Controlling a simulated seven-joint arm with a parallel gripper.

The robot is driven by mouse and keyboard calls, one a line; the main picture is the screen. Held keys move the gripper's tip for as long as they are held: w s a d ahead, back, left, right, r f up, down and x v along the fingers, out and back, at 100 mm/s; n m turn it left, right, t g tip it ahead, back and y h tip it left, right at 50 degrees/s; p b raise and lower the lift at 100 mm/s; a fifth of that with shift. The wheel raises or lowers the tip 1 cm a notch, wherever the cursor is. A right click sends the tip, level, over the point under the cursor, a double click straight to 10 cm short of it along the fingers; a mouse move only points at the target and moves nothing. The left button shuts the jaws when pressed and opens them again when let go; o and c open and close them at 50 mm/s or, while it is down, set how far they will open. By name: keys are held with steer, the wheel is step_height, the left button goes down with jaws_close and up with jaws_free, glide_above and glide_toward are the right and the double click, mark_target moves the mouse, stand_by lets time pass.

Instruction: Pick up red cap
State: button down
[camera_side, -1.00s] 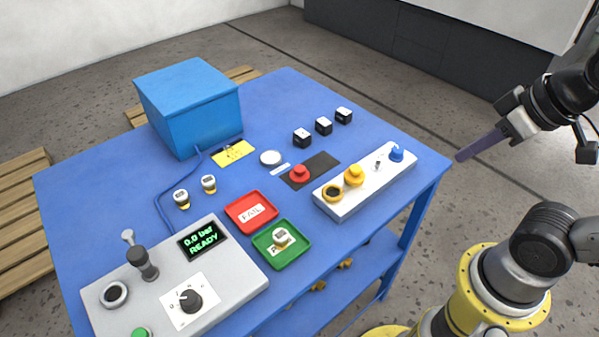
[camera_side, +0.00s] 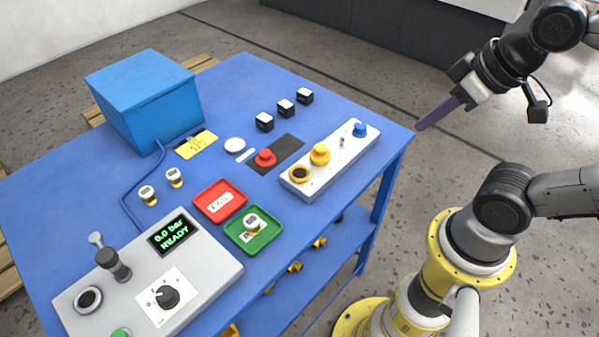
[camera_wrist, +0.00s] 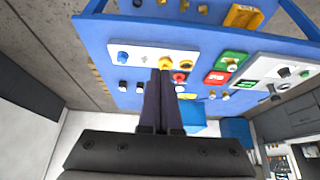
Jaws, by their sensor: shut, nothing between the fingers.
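The red cap (camera_side: 265,157) is a round red knob-like piece on a black mat in the middle of the blue table in the side view. In the wrist view the red cap (camera_wrist: 179,77) shows just right of my fingertips. My gripper (camera_side: 420,127) has long purple fingers, shut together and empty. In the side view it appears by the table's right corner, well to the right of the red cap. In the wrist view my gripper (camera_wrist: 160,73) points toward the table, its tips overlapping the white block in the picture.
A white block (camera_side: 335,163) with yellow and blue knobs lies between gripper and cap. Several black cubes (camera_side: 285,108) stand behind. Red tray (camera_side: 209,190), green tray (camera_side: 263,238), grey control panel (camera_side: 205,275) and blue box (camera_side: 140,95) occupy the left and front.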

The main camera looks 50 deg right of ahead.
steer(key=c, duration=1.5)
jaws_free()
steer(key=shift+c, duration=0.2)
steer(key=o, duration=1.1)
